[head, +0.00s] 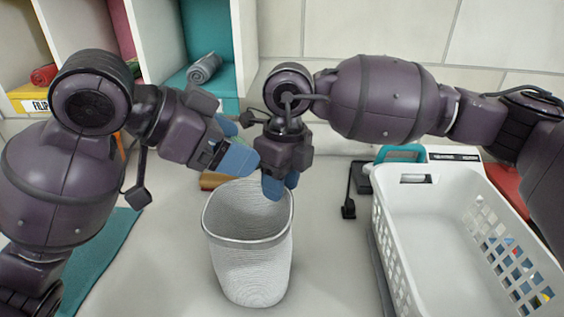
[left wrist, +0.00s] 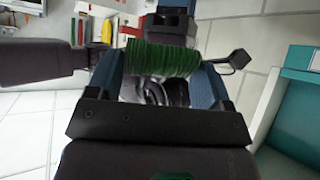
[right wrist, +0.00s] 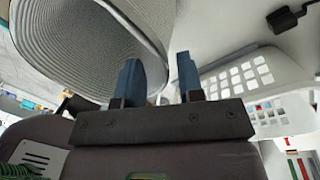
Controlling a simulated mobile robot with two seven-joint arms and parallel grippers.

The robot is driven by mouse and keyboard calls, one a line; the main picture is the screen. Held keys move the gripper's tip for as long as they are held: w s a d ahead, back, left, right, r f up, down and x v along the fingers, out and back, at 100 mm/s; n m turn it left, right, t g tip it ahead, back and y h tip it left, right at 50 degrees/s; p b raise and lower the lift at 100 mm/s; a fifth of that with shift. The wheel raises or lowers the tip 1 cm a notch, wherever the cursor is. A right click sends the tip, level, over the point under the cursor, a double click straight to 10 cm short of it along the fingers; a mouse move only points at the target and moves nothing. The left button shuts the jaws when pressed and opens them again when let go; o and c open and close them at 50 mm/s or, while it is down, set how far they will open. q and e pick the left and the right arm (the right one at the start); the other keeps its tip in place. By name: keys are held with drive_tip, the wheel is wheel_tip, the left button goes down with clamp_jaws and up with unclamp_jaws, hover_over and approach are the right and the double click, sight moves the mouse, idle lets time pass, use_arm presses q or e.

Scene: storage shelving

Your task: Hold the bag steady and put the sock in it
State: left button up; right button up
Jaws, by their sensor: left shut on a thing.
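The bag (head: 248,268), a light grey woven open-topped container, stands upright on the counter; its rim and inside show in the right wrist view (right wrist: 75,45). My left gripper (head: 243,145) is above and behind the bag's far rim. It is shut on the sock (left wrist: 160,60), which has a green ribbed part and a grey patterned part; the hand hides the sock in the head view. My right gripper (head: 282,184) points down at the bag's far right rim with its fingers apart (right wrist: 158,78).
A white perforated basket (head: 405,180) stands to the right. Shelving at the back left holds a grey roll (head: 204,68) and a red roll (head: 43,75). A teal cloth (head: 105,255) lies at the left. My two hands are close together above the bag. The counter around the bag's front is clear.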

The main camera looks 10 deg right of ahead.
drive_tip(key=shift+f, duration=0.55)
drive_tip(key=shift+c, duration=0.5)
